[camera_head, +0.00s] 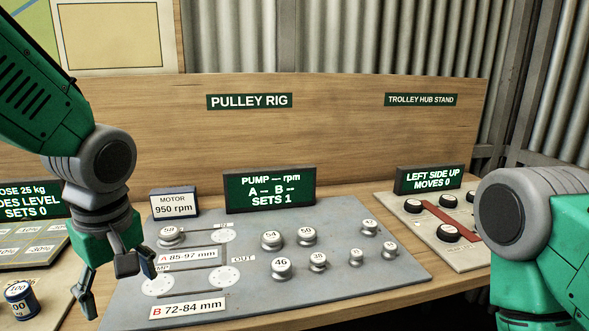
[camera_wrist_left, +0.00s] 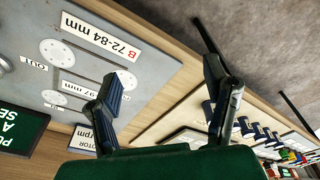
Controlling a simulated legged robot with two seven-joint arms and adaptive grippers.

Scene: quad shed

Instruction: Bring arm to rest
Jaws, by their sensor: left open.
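My left gripper (camera_head: 117,284) hangs pointing down over the left edge of the grey pulley board, in front of the motor sign. Its fingers are spread and nothing is between them. In the left wrist view the two fingers (camera_wrist_left: 165,100) also stand apart and empty. My right arm (camera_head: 535,230) shows at the right edge in the head view; its gripper is out of the picture.
The grey pulley board (camera_head: 350,285) carries several numbered knobs and white discs. A pump sign (camera_head: 270,190) stands behind it. A dark weight (camera_head: 20,300) stands at lower left. A trolley hub board (camera_head: 440,240) lies at right. A wooden panel (camera_head: 340,135) closes the back.

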